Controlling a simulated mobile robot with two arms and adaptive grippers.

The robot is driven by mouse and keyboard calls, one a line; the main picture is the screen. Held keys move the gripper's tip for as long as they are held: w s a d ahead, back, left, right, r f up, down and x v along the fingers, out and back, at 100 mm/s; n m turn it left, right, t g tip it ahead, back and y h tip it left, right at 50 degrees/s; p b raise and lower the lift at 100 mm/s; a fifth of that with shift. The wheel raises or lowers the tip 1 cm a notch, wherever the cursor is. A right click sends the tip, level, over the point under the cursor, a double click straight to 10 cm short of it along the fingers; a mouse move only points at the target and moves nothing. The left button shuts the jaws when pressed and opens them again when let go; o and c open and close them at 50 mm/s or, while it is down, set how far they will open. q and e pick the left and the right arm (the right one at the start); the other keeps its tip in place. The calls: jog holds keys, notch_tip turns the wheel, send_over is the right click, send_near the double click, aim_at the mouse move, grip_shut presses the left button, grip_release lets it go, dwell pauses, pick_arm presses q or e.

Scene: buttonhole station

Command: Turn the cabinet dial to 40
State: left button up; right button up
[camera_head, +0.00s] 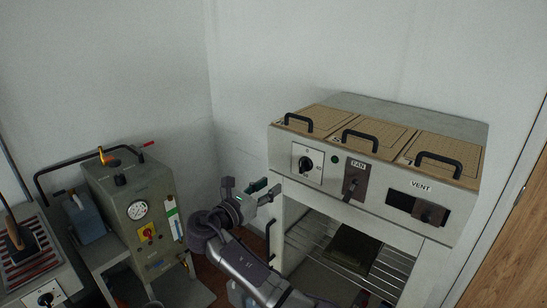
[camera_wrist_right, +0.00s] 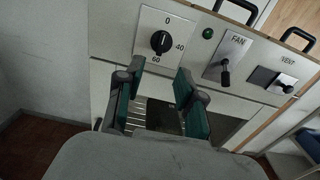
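The cabinet dial is a black round knob (camera_head: 305,163) on a white plate at the left of the cabinet's front panel. In the right wrist view the knob (camera_wrist_right: 160,42) has marks 0 above, 40 to its right and 60 below left. Its exact pointer direction is too small to tell. My right gripper (camera_head: 264,190) is in front of the panel, below and left of the dial. In the wrist view its two green-padded fingers (camera_wrist_right: 158,88) are spread apart with nothing between them, below the dial and not touching it. My left gripper is not in view.
The cabinet (camera_head: 410,232) also has a FAN switch (camera_head: 353,183), a VENT slider (camera_head: 430,212), a green lamp (camera_wrist_right: 208,33) and black lid handles on top. An open wire-shelf bay lies below. A grey gauge machine (camera_head: 140,205) stands left of my right arm.

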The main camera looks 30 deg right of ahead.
aim_at(301, 164)
jog(key=p+x, duration=0.1)
jog(key=x, duration=0.3)
jog(key=p+x, duration=0.2)
jog(key=x, duration=0.2)
jog(key=p+x, duration=0.1)
jog(key=x, duration=0.3)
jog(key=shift+s+d+r+p, duration=0.15)
jog(key=shift+d+r+p, duration=0.15)
jog(key=shift+r, duration=0.1)
jog(key=shift+w+d+f, duration=0.1)
jog(key=shift+w+d, duration=0.15)
jog(key=shift+d, duration=0.3)
grip_shut()
